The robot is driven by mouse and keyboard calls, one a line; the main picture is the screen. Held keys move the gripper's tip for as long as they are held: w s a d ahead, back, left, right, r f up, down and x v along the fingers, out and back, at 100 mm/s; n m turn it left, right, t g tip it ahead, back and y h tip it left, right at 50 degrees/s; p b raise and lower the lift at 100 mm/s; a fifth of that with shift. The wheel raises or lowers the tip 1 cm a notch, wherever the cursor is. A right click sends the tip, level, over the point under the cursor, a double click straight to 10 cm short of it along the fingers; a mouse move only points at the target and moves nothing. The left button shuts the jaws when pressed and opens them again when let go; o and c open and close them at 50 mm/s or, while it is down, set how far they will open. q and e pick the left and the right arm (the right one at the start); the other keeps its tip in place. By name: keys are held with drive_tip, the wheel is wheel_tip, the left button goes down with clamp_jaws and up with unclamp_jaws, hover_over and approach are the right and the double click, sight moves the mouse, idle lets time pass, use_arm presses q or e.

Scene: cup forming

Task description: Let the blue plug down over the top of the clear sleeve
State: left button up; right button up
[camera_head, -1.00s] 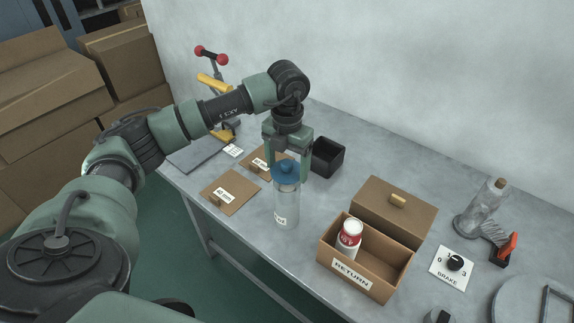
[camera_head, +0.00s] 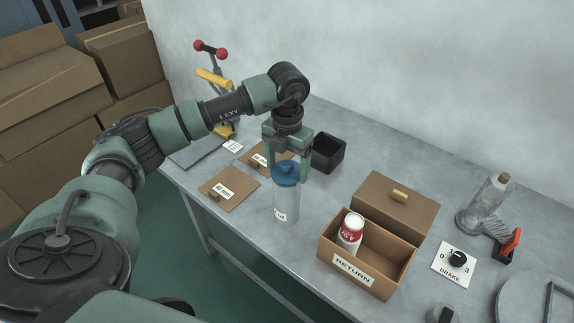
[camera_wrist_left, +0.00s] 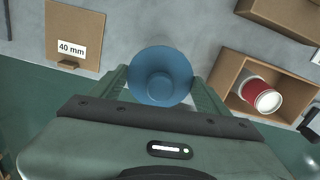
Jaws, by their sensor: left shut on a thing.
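The blue plug (camera_head: 286,174) is a round blue piece with a raised knob, held between the fingers of my left gripper (camera_head: 289,170). In the left wrist view the plug (camera_wrist_left: 160,76) sits between the two green fingers. The clear sleeve (camera_head: 286,207) stands upright on the grey bench directly below the plug, with a small label low on its side. The plug's lower edge meets the sleeve's top in the head view; how far it fits over is hard to tell. The sleeve is hidden beneath the plug in the wrist view. My right gripper is out of view.
An open RETURN box (camera_head: 367,257) holding a red-and-white can (camera_head: 350,234) stands to the right. Brown boards (camera_head: 229,190) lie to the left, a black bin (camera_head: 328,152) behind. A BRAKE dial (camera_head: 457,259) is farther right.

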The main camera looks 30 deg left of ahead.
sight(287, 163)
use_arm(q)
drive_tip(key=shift+f+b, duration=0.55)
drive_tip(key=shift+f, duration=0.3)
drive_tip(key=o, duration=1.4)
drive_tip(key=shift+c, duration=0.2)
drive_tip(key=shift+r, duration=0.1)
wheel_tip(287, 163, up, 7)
drive_tip(key=shift+b, duration=0.9)
drive_tip(key=shift+r, duration=0.35)
drive_tip(key=shift+f, duration=0.1)
